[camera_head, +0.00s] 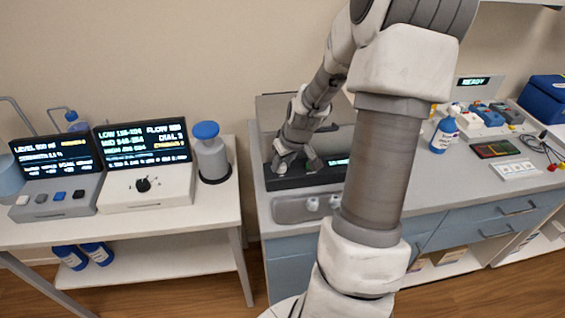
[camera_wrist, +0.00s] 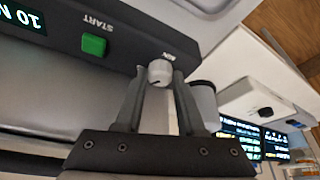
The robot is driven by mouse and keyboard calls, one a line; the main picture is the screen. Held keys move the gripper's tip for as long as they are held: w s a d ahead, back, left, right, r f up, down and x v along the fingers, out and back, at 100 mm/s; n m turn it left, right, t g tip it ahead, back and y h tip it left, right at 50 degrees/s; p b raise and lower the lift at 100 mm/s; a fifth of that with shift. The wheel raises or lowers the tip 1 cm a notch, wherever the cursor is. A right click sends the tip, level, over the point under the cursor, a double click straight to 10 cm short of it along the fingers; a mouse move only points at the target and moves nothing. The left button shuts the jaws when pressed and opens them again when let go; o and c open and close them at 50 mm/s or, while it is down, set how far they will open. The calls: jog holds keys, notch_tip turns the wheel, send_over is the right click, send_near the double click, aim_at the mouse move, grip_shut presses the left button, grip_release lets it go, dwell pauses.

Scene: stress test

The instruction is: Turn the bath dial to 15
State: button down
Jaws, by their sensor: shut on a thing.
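The bath's dark front panel (camera_head: 300,179) is on the bench in the middle of the head view, partly behind my arm. The wrist view shows the panel (camera_wrist: 125,25) close up, with a small pale dial (camera_wrist: 160,72) beside the label "MIN". My gripper (camera_wrist: 159,84) has a finger on each side of the dial and is shut on it. In the head view my gripper (camera_head: 297,162) is at the panel and the dial cannot be made out.
A green START button (camera_wrist: 94,45) is on the same panel near the dial. To the left, a table (camera_head: 215,214) bears a control box with a black knob (camera_head: 143,184) and a blue-capped bottle (camera_head: 211,155). A blue-labelled bottle (camera_head: 443,134) stands on the right of the bench.

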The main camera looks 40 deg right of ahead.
jog(key=m+h+b, duration=0.1)
jog(key=m+b, duration=0.1)
jog(key=shift+a+f+b, duration=0.15)
jog(key=shift+b, duration=0.2)
jog(key=shift+a+m+g+h+b, duration=0.1)
jog(key=shift+m+g+h+b, duration=0.35)
jog(key=shift+m+b, duration=0.8)
jog(key=shift+m, duration=0.75)
jog(key=c, duration=0.5)
grip_release()
jog(key=shift+h, duration=0.25)
jog(key=shift+r, duration=0.2)
